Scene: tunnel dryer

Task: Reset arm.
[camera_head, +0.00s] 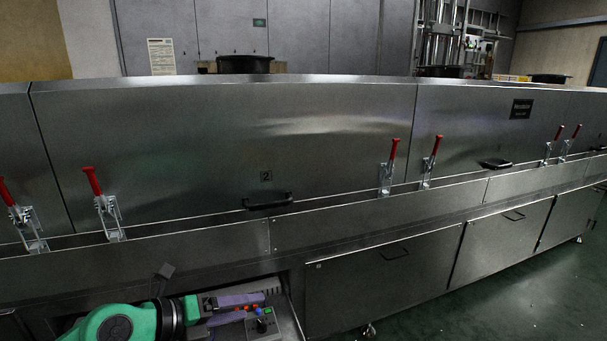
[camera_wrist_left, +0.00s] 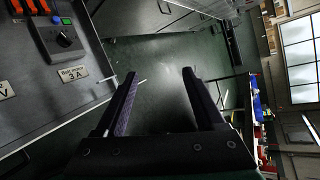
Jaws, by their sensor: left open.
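My left gripper (camera_head: 256,306) is at the bottom of the head view, at the end of my green arm, in front of an open bay low in the steel dryer (camera_head: 230,130). In the left wrist view its two dark fingers (camera_wrist_left: 158,76) stand wide apart with only floor between them. It holds nothing. A control box (camera_head: 264,325) with a blue and a black knob shows close by the gripper; whether they touch cannot be told. My right gripper is in neither view.
Upright red-handled clamps (camera_head: 92,182) line the dryer's front. A black handle (camera_head: 267,201) sticks out from its middle panel. In the left wrist view a panel with a blue button and black knob (camera_wrist_left: 64,40) stands at upper left. Green floor (camera_head: 520,295) at right is clear.

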